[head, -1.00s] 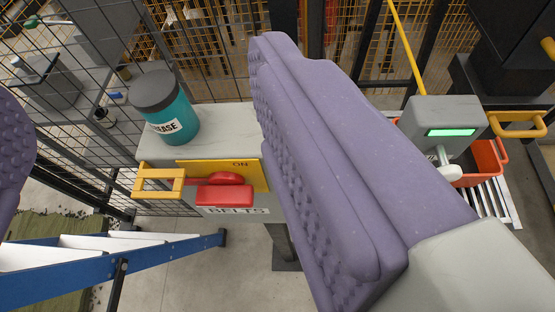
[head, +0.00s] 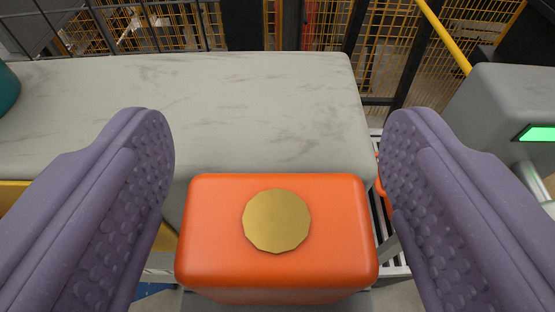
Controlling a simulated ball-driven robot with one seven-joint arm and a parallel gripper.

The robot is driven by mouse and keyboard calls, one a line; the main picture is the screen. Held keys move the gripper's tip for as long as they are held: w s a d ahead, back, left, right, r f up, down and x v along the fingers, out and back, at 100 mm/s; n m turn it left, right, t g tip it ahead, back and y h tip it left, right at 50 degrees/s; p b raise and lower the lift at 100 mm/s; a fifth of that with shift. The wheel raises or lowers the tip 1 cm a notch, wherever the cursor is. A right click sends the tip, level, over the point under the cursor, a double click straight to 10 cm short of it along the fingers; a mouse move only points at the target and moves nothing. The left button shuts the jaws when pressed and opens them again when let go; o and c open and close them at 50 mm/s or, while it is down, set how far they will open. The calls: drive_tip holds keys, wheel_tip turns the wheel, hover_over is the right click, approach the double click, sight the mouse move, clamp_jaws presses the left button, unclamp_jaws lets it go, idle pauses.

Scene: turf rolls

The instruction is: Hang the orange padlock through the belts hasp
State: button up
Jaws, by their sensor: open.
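The orange padlock (head: 210,225) is large and low in the middle of the head view, with a round brass disc (head: 277,221) on the face toward me. It is just in front of the marbled grey top of the belts box (head: 230,100). Its shackle is not visible. My gripper (head: 277,118) is open, one purple studded finger on each side of the padlock with a gap at both sides. A yellow strip of the box's front plate (head: 12,198) shows at the left, mostly behind the left finger. The hasp is out of view.
A teal tub (head: 7,88) stands at the far left of the box top. A grey device with a green display (head: 537,134) is at the right, near the right finger. Wire mesh fencing and a yellow rail (head: 443,35) are behind. The box top's middle is clear.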

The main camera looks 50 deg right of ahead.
drive_tip(key=shift+w+d+f, duration=0.15)
drive_tip(key=shift+w+d, duration=0.2)
drive_tip(key=shift+d, duration=0.05)
drive_tip(key=shift+a, duration=0.1)
drive_tip(key=shift+c, duration=0.4)
